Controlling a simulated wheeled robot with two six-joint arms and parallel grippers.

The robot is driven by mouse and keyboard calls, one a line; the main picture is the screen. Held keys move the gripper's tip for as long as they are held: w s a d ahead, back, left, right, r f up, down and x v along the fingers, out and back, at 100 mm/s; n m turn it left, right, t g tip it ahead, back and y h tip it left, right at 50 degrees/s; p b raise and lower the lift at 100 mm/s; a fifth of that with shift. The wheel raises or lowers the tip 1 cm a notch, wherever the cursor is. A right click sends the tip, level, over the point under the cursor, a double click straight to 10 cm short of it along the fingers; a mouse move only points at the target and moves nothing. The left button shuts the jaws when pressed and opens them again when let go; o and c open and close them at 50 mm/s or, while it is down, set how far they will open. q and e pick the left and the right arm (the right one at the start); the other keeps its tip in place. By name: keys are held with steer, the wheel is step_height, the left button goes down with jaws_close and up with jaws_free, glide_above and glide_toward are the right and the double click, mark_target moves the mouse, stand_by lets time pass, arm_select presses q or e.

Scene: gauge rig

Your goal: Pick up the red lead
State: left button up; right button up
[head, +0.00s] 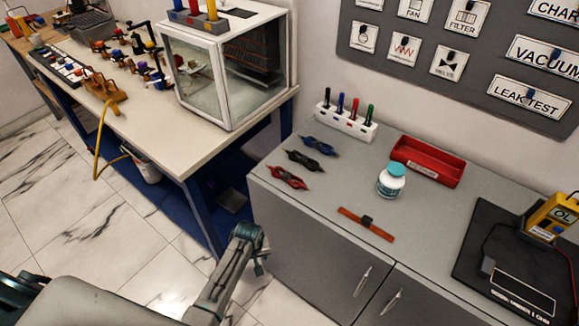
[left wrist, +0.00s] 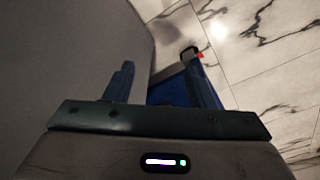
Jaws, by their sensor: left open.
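The red lead (head: 287,178) lies on the grey cabinet top near its left front edge, in front of a black lead (head: 304,160) and a blue lead (head: 320,147). My left gripper (head: 258,252) is low in front of the cabinet, below the top's front edge and apart from the red lead. In the left wrist view the left gripper's two fingers (left wrist: 158,62) stand apart with nothing between them. A small red patch shows by the right fingertip there; I cannot tell what it is. My right gripper is in neither view.
A workbench (head: 130,112) stands to the left.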

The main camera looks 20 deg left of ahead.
arm_select(q)
steer(key=w+d+r+n+p, duration=0.1)
steer(key=w+r+n+p, duration=0.35)
steer(key=r, duration=1.35)
arm_select(e)
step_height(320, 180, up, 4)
steer(key=b, duration=0.1)
arm_select(q)
step_height(320, 180, up, 17)
steer(key=n+g+b, duration=0.1)
steer(key=n, duration=0.2)
glide_above(287, 174)
steer(key=f+b, duration=0.4)
steer(key=shift+s+a+h, duration=0.1)
steer(key=shift+s+h, duration=0.2)
steer(key=shift+s, duration=0.05)
steer(key=shift+w+f+b, duration=0.1)
steer(key=shift+f+b, duration=0.8)
steer(key=shift+b, duration=0.15)
steer(key=shift+f+b, duration=0.45)
steer(key=shift+b, duration=0.15)
steer(key=f, duration=0.1)
steer(key=f+p, duration=0.1)
steer(key=shift+w+f, duration=0.25)
steer(key=shift+f, duration=0.3)
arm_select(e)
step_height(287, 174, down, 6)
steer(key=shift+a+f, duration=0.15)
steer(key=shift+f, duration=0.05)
